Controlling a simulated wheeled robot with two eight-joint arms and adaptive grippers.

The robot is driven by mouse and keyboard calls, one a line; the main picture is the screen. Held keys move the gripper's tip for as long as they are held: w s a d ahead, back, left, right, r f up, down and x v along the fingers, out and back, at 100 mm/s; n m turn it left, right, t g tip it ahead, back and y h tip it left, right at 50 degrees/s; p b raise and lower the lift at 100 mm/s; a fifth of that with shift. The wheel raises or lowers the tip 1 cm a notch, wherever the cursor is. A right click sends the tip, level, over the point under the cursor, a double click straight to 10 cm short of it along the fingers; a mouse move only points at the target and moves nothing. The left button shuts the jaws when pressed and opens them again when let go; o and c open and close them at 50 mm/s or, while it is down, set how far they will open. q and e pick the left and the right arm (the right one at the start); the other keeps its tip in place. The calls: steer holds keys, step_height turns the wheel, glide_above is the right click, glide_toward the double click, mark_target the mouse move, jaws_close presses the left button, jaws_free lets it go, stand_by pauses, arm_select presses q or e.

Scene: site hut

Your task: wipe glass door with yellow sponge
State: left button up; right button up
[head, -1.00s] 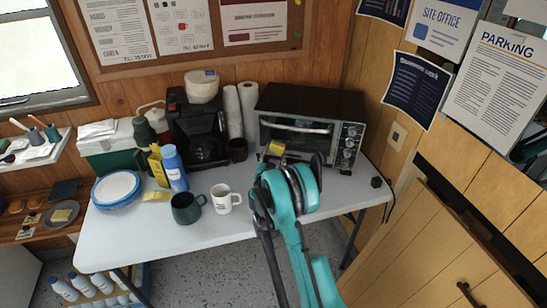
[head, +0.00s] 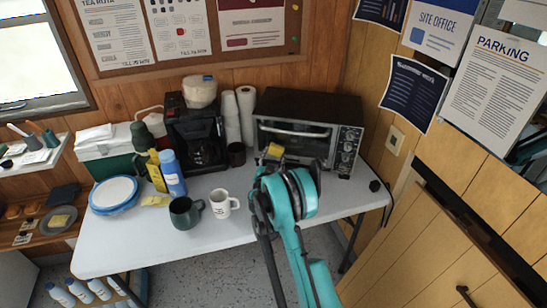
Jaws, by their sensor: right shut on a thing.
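The toaster oven (head: 305,108) stands at the back right of the white table, its dark glass door (head: 308,148) facing me below a silver handle. My right gripper (head: 274,158) reaches up from below in front of the door and is shut on a yellow sponge (head: 273,150). The sponge is at the left part of the door; I cannot tell whether it touches the glass. My teal arm and the gripper hide part of the lower door. My left gripper is not in view.
On the table (head: 150,250) are a white mug (head: 221,204), a dark green mug (head: 185,211), a blue bottle (head: 172,174), plates (head: 114,192), a coffee maker (head: 196,130) and a dark cup (head: 236,154). The table's front strip is clear.

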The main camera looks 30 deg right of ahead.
mark_target(286, 149)
steer(key=shift+x, duration=0.8)
steer(key=shift+s, duration=0.1)
steer(key=shift+s+d, duration=1.3)
steer(key=shift+d, duration=0.15)
steer(key=shift+w+a, duration=0.1)
steer(key=shift+w, duration=0.05)
steer(key=shift+w+a+r, duration=0.15)
steer(key=shift+w+a, duration=1.15)
steer(key=shift+w, duration=0.05)
steer(key=shift+r, duration=0.35)
steer(key=shift+s+d, duration=1.35)
steer(key=shift+s, duration=0.05)
steer(key=shift+d, duration=0.15)
